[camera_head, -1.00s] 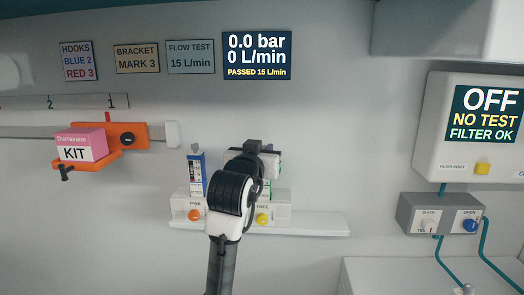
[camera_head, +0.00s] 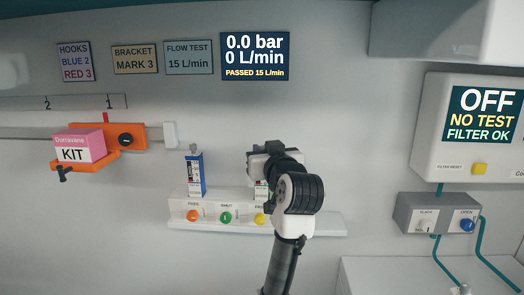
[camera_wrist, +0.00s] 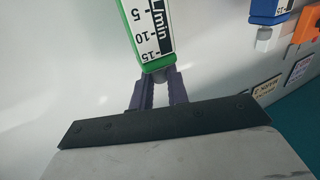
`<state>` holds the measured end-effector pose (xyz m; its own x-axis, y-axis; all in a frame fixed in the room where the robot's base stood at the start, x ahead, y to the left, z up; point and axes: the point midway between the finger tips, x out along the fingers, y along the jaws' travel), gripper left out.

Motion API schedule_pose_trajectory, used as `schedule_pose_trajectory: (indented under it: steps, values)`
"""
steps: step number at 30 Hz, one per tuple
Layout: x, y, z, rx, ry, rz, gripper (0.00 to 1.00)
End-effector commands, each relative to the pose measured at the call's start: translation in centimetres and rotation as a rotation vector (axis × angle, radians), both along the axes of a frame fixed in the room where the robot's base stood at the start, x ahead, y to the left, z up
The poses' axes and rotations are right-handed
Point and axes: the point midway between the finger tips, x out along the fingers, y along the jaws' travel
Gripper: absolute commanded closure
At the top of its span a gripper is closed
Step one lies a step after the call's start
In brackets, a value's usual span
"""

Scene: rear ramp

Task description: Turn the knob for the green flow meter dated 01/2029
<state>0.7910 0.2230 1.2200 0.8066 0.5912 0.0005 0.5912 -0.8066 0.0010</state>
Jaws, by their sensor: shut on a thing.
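The green flow meter (camera_wrist: 152,35), with a scale marked L/min, fills the top middle of the wrist view. No date on it is legible. My gripper (camera_wrist: 160,82) is shut on the end of this meter, with both purple fingers against it. In the head view my gripper (camera_head: 266,168) is at the right part of the white rack, and it hides most of the meter there.
A blue flow meter (camera_head: 195,174) stands upright at the rack's left; it also shows in the wrist view (camera_wrist: 270,10). The white rack (camera_head: 328,222) runs along the wall. An orange bracket (camera_head: 125,138) holds a pink KIT box (camera_head: 80,147). A grey valve box (camera_head: 408,212) is at the right.

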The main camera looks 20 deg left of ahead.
Motion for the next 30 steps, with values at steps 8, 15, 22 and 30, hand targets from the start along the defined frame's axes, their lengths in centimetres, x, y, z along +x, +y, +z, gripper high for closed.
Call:
schedule_pose_trajectory:
  steps: [8,15,22,30]
  values:
    - [0.37,-0.36,-0.08,0.0,0.004,0.202,1.0]
    - [0.43,-0.34,-0.08,0.0,0.003,0.311,1.0]
    - [0.44,-0.33,-0.04,0.0,0.002,0.352,1.0]
    - [0.44,-0.3,-0.06,0.0,0.002,0.357,1.0]
